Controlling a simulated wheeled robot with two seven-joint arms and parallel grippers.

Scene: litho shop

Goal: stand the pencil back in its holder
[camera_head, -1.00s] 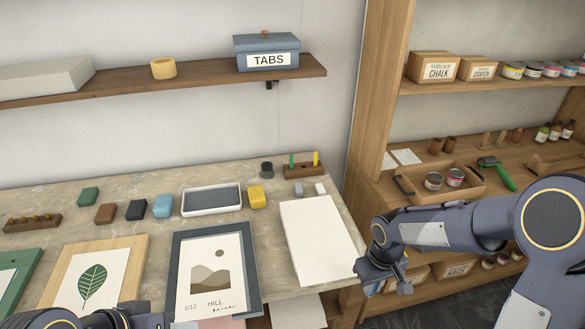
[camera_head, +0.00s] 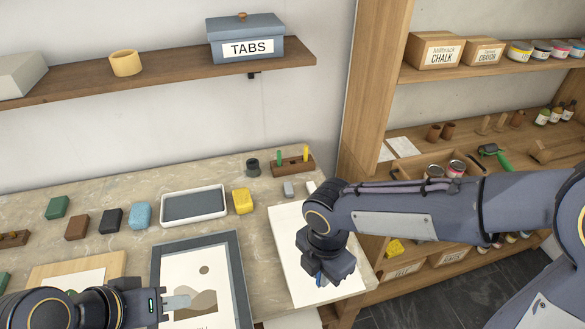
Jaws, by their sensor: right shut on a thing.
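A small wooden block (camera_head: 292,169) with a green stick and a yellow stick upright in it stands at the back right of the bench; it looks like the pencil holder. My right gripper (camera_head: 322,276) points down above the white paper, in front of the block and apart from it. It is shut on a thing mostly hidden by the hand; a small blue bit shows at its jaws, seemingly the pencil. My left gripper (camera_head: 177,302) is at the lower left, over the framed hill print (camera_head: 205,275); its finger gap cannot be made out.
A dark cup (camera_head: 252,167) stands left of the block. Grey and white small blocks (camera_head: 288,189) lie in front of it. A yellow block (camera_head: 242,201) and a grey-padded tray (camera_head: 222,213) are further left. The white paper (camera_head: 283,228) lies flat. Wooden shelving (camera_head: 365,110) rises at right.

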